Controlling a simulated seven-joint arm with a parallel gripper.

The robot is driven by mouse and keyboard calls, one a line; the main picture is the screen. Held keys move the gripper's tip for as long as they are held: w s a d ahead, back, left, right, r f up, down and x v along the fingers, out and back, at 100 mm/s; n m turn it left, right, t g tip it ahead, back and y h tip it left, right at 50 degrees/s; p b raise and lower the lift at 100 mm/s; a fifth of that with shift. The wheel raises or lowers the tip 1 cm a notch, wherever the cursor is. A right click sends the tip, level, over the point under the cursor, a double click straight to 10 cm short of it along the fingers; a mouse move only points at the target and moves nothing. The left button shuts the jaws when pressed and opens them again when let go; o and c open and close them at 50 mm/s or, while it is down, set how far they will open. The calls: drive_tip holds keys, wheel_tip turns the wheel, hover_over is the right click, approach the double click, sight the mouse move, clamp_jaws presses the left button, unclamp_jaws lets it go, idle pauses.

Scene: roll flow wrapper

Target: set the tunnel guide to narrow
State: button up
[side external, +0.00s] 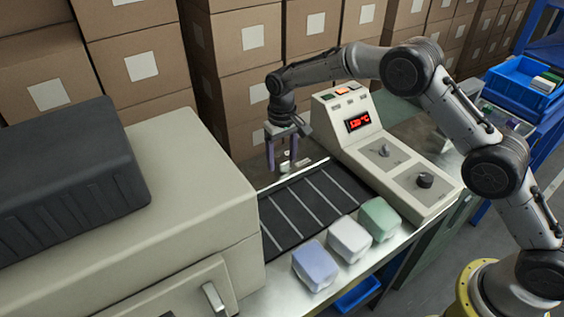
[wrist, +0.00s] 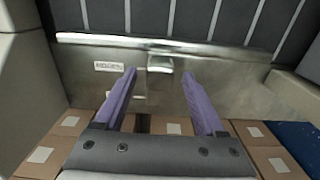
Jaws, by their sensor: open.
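My gripper (side external: 282,163) has two purple fingers, open and apart, pointing down at the far edge of the dark slatted conveyor (side external: 312,206). In the wrist view, the fingertips of my gripper (wrist: 159,73) lie to either side of a small metal block (wrist: 160,64) on a shiny metal panel, with nothing visible gripped. This block may be the tunnel guide's handle; I cannot tell for sure. A small pale label (wrist: 108,66) sits left of it, its text unreadable. A small pale piece (side external: 285,167) shows between the fingers in the side view. The guide's setting cannot be read.
A control box with a red display (side external: 359,122) and two knobs stands right of the conveyor. A large beige machine housing (side external: 190,170) stands left. Lilac (side external: 315,265), white (side external: 350,239) and green (side external: 380,219) packs line the near edge. Cardboard boxes (side external: 235,40) stand behind.

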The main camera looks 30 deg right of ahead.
drive_tip(key=shift+f, duration=1.05)
clamp_jaws()
drive_tip(key=shift+r, duration=0.1)
idle(0.6)
